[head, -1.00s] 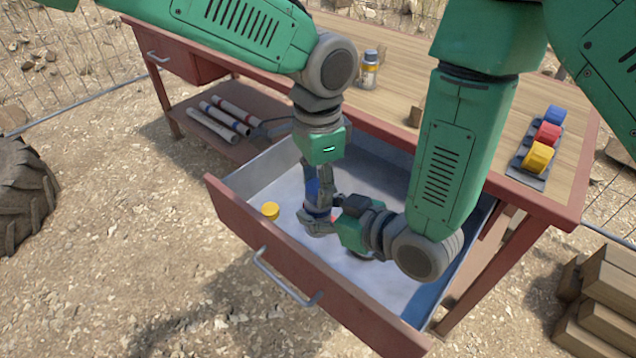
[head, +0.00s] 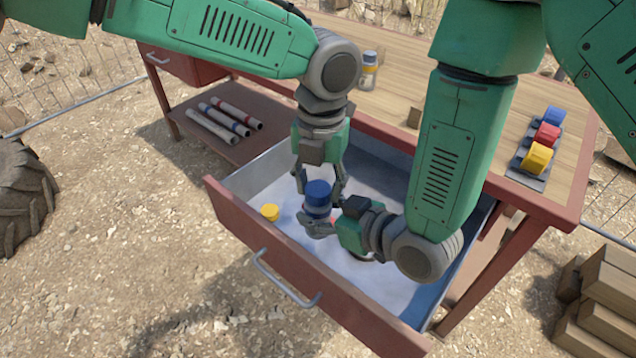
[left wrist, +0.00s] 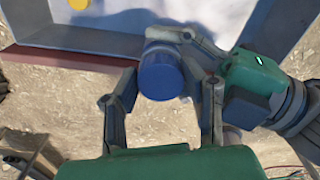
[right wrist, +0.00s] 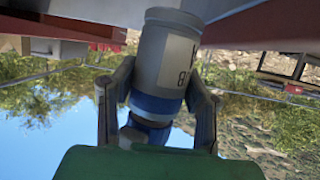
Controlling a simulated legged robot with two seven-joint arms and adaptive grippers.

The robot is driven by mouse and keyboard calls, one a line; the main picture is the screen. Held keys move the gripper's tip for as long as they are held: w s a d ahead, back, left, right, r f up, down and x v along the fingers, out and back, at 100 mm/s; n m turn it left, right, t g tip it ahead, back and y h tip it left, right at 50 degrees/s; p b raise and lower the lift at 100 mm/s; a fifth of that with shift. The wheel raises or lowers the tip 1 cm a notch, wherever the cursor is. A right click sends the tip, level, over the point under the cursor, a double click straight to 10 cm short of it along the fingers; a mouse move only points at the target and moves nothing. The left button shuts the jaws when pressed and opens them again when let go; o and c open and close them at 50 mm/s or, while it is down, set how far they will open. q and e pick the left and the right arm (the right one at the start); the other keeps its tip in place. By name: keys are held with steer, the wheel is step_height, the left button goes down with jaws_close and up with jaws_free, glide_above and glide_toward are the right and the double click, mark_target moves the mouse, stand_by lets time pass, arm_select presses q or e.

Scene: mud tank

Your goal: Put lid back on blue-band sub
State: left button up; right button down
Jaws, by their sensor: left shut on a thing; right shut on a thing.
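The blue-band tub is upright over the open drawer, its grey body and blue band (right wrist: 157,104) showing inverted in the right wrist view. My right gripper (right wrist: 160,100) is shut on the tub. The blue lid (head: 318,192) is at the top of the tub, and it shows from above in the left wrist view (left wrist: 160,76). My left gripper (head: 320,188) points down from above, with its fingers on either side of the lid, shut on it. I cannot tell whether the lid is fully seated.
The drawer (head: 262,250) is pulled out beneath both grippers, with a yellow cap (head: 270,212) inside at left. On the bench (head: 400,92) stand a yellow-band bottle (head: 369,72) and coloured tape rolls (head: 546,135). Tubes (head: 224,120) lie on the lower shelf.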

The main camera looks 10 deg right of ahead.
arm_select(q)
steer(key=m, duration=0.7)
steer(key=shift+r, duration=0.1)
steer(key=o, duration=0.7)
steer(key=shift+o, duration=0.2)
steer(key=shift+d+r, duration=0.1)
steer(key=shift+r, duration=2.1)
steer(key=shift+c, duration=0.6)
